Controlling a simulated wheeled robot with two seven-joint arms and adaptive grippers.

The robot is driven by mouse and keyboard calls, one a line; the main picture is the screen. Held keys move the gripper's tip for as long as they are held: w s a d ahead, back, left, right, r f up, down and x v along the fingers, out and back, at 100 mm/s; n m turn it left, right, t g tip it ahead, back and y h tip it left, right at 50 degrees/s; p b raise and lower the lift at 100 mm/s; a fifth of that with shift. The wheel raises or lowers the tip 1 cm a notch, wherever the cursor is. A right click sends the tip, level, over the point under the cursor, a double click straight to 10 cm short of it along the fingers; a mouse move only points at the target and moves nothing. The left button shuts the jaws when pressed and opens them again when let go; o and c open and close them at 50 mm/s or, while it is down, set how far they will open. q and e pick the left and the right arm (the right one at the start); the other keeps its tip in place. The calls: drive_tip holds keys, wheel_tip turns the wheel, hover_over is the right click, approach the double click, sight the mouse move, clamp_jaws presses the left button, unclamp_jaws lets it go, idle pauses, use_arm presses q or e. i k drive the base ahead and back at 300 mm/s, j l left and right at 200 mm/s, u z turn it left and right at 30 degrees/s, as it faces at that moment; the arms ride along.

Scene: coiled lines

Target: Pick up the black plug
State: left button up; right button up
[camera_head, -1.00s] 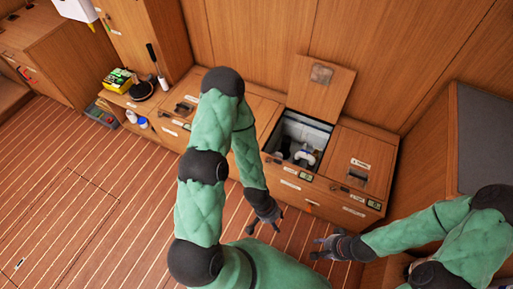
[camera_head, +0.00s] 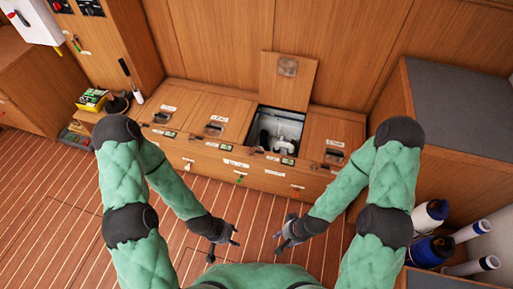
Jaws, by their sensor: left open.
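I cannot make out a black plug for certain. An open locker (camera_head: 254,133) in the long wooden bench has its lid (camera_head: 287,82) raised against the wall. Inside is a white fitting (camera_head: 284,143) with dark, small shapes around it, too small to tell apart. My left gripper (camera_head: 224,246) is open and empty, low in front of the bench over the floor. My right gripper (camera_head: 282,234) is to its right, fingers spread and empty, also short of the bench and apart from the locker.
Closed lids (camera_head: 222,118) lie left of the open locker and another (camera_head: 333,130) lies right. A yellow-green box (camera_head: 93,99) and a dark handled tool (camera_head: 127,70) are at the left end. Blue and white cylinders (camera_head: 432,250) stand at the right. The striped floor (camera_head: 60,210) is clear.

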sight(264, 133)
drive_tip(key=i+u, duration=0.4)
drive_tip(key=i+l+u, duration=0.25)
drive_tip(key=i+u, duration=0.15)
drive_tip(key=i+l+u, duration=0.4)
drive_tip(key=k+j, duration=0.05)
